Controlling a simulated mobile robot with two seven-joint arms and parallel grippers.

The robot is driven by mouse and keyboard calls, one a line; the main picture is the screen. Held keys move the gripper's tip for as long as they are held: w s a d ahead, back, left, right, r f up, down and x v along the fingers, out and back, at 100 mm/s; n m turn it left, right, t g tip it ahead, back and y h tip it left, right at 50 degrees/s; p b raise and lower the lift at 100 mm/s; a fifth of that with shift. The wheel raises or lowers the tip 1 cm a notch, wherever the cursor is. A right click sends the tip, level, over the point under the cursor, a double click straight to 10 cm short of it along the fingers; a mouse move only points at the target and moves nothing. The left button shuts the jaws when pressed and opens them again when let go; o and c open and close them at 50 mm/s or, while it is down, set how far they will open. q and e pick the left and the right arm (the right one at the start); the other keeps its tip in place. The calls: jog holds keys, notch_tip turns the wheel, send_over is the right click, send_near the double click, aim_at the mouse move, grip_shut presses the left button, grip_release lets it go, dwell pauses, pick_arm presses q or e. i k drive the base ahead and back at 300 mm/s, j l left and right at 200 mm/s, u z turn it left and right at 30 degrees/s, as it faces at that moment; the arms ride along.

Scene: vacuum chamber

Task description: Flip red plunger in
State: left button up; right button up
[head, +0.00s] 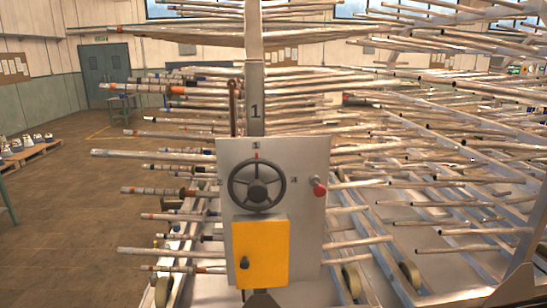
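A red plunger (319,187) with a round head sticks out on the right side of a grey upright panel (305,155). It is to the right of a dark handwheel (257,185). How far it stands out from the panel is hard to judge from the front. Nothing touches it. Neither of my grippers shows in the head view.
A yellow box (261,254) with a dark knob (244,262) is on the panel below the handwheel. Racks of long metal pipes (440,140) stand behind and on both sides, many ends pointing outward. Open floor (70,235) lies to the left.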

aim_at(319, 190)
jog(key=i+j+z, duration=0.1)
jog(key=j, duration=0.2)
jog(key=i+j, duration=0.2)
jog(key=j, duration=0.15)
jog(key=i+j+z, duration=0.15)
jog(key=i+j, duration=0.15)
jog(key=j, duration=0.35)
jog(key=i+z, duration=0.05)
